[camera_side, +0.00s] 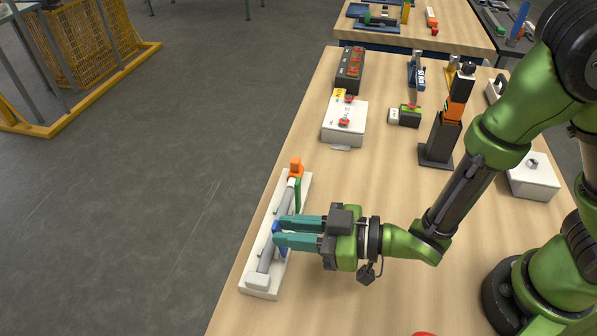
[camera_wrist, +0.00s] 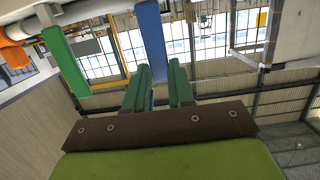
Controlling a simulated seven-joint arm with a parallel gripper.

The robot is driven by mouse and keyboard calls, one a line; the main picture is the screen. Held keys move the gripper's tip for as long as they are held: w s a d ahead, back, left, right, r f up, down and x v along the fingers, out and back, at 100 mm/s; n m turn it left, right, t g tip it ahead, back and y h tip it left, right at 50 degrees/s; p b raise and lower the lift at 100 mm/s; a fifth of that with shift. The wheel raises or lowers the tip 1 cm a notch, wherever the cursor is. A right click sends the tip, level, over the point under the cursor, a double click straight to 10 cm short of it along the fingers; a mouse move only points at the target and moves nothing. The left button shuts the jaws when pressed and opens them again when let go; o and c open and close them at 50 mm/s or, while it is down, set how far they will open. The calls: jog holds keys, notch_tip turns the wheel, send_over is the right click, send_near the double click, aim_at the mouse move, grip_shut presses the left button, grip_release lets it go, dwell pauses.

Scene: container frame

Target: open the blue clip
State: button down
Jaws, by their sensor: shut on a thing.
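The blue clip (camera_side: 281,252) is on a grey pipe (camera_side: 284,206) on a white base (camera_side: 259,286). My gripper (camera_side: 277,231) reaches it from the right, with its teal fingers shut on it and partly hiding it. In the wrist view the blue clip's bar (camera_wrist: 151,40) runs down between the fingertips of my gripper (camera_wrist: 160,75). A green clip (camera_side: 297,196) sits farther along the same pipe, and its bar (camera_wrist: 65,60) shows left of the blue one in the wrist view. How far the blue clip is open cannot be told.
An orange part (camera_side: 295,168) stands at the base's far end.

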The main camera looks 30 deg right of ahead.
jog(key=shift+s+d+f+t+y, duration=0.25)
jog(key=shift+d+t+y, duration=0.1)
jog(key=shift+t+y, duration=0.15)
jog(key=shift+r, duration=0.1)
dwell(0.3)
jog(key=c, duration=1)
grip_release()
jog(key=shift+o, duration=0.2)
jog(key=shift+a+r, duration=0.1)
